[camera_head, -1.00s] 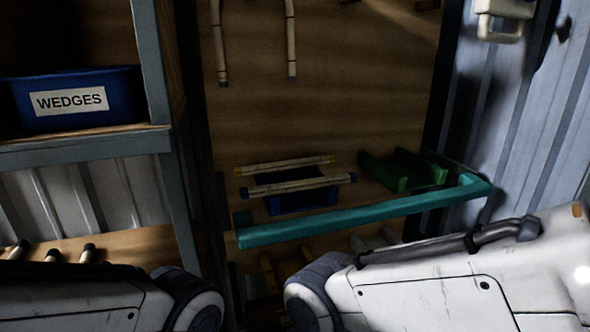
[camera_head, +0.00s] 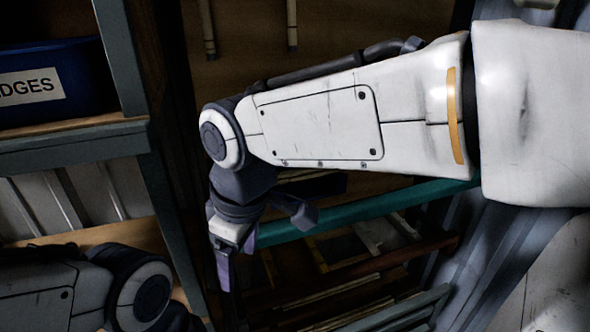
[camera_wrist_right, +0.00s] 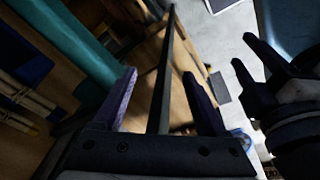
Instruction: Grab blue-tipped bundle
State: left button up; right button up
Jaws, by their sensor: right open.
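In the right wrist view, pale rods at the left edge form two bundles: one with a dark blue end (camera_wrist_right: 27,94), beside a blue cradle (camera_wrist_right: 24,62), and one with a yellowish end (camera_wrist_right: 18,121). In the head view my right arm hides most of that spot. My right gripper (camera_head: 236,262) hangs down left of the teal rail, open and empty, apart from both bundles. Its spread fingers also show in the right wrist view (camera_wrist_right: 163,100). My left gripper (camera_wrist_right: 258,64) is at the right of that view, fingers apart and empty.
The teal rail (camera_head: 350,212) runs across in front of the cradles. A dark upright post (camera_wrist_right: 166,75) appears between my right fingers in the wrist view. A shelf with a blue labelled bin (camera_head: 45,85) stands at left. Lower racks (camera_head: 365,270) lie under the rail.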

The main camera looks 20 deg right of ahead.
jog(key=w+d+r+n+b, duration=0.1)
jog(key=w+r+n+b, duration=0.15)
jog(key=w, duration=0.25)
jog(key=n+t+h+b, duration=0.1)
jog(key=n+h+b, duration=0.1)
jog(key=n+h, duration=0.25)
send_near(304, 170)
jog(key=shift+n, duration=0.4)
jog(key=shift+p+x, duration=0.45)
jog(key=shift+x, duration=3.95)
grip_shut()
